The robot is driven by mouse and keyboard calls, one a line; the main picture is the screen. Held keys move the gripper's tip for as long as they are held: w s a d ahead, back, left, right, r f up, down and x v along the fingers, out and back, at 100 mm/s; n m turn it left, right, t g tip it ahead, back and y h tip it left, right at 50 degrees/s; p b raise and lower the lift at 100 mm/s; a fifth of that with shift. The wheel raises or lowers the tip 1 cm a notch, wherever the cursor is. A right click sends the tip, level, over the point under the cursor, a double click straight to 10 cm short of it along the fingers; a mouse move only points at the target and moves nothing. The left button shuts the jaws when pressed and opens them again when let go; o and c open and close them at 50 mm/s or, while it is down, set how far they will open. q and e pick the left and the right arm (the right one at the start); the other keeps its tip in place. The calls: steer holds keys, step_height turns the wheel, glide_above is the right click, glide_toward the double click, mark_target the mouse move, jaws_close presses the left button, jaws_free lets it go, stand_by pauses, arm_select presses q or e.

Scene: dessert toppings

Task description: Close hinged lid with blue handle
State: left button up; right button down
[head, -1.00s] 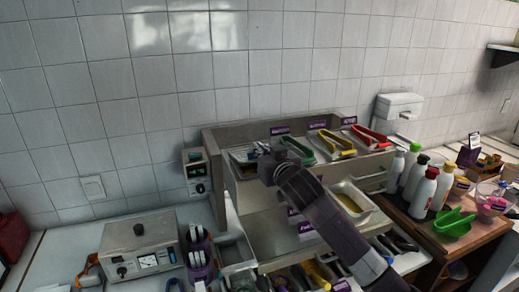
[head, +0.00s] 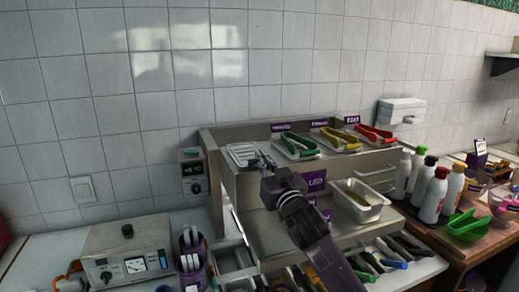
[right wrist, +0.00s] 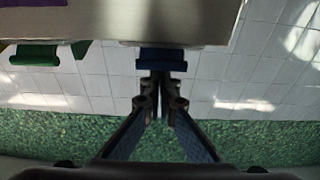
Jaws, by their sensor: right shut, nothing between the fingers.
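A blue handle (right wrist: 162,60) sticks out from the edge of a steel panel (right wrist: 120,20) in the right wrist view. My right gripper (right wrist: 161,88) is shut and empty, with its fingertips right at the blue handle; I cannot tell whether they touch it. In the head view, my right gripper (head: 264,161) is in front of the top shelf's left end, beside a pale metal tray or lid (head: 240,152). The gripper partly hides this spot, and the lid's angle is unclear. My left gripper is not in view.
A steel pan (head: 360,209) stands lower. Several bottles (head: 434,197) stand at the right. The tiled wall (head: 160,80) is behind.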

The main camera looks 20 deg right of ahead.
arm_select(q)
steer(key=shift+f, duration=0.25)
arm_select(e)
steer(key=shift+f, duration=0.3)
